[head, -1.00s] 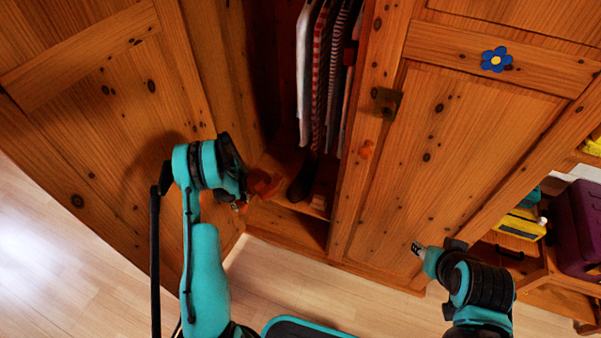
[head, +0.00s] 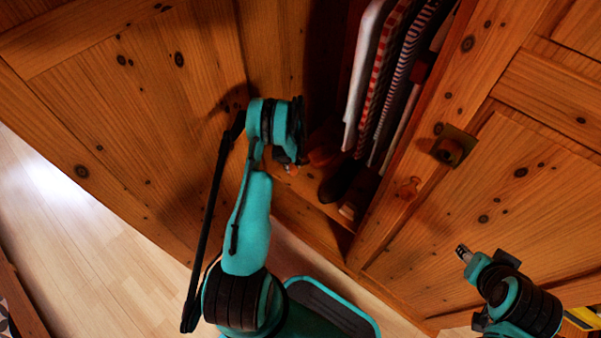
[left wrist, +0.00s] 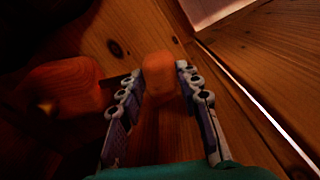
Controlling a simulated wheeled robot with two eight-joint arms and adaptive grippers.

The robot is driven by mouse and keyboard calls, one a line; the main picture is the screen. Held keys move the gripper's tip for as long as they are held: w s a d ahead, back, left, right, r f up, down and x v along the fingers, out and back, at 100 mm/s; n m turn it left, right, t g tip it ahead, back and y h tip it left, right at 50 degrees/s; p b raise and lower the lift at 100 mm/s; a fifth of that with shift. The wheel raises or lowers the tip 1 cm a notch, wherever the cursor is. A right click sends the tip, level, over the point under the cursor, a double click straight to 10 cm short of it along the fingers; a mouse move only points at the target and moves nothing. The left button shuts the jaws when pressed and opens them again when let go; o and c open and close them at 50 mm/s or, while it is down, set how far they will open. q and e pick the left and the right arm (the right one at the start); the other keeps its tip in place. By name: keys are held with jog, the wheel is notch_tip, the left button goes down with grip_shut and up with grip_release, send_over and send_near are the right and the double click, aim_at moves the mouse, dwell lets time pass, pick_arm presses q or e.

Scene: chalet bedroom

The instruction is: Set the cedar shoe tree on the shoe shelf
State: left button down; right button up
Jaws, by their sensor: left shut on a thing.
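My left gripper (head: 290,167) is at the low opening of the wardrobe, over the shoe shelf (head: 318,203). In the left wrist view, its two fingers (left wrist: 158,88) are shut on an orange-brown wooden piece, the cedar shoe tree (left wrist: 159,72). A larger wooden lobe (left wrist: 65,88) shows left of the fingers, seemingly part of the same shoe tree; the join is too dark to tell. In the head view, the shoe tree (head: 324,154) is partly hidden by the gripper. I cannot tell whether it touches the shelf. My right gripper (head: 463,251) is in front of the closed door, apart from everything.
A dark shoe (head: 340,180) stands right of the shoe tree, with a small dim item (head: 351,208) beside it. Shirts (head: 385,90) hang above. The open wardrobe door (head: 130,130) is on the left; the closed door (head: 500,215) is on the right.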

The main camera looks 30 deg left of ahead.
pick_arm(q)
notch_tip(320, 180, down, 5)
jog(key=shift+f+b, duration=0.1)
jog(key=shift+b, duration=0.8)
jog(key=c, duration=1.1)
grip_release()
jog(key=shift+o, duration=0.2)
notch_tip(320, 180, up, 12)
jog(key=p, duration=0.4)
jog(key=shift+r, duration=0.2)
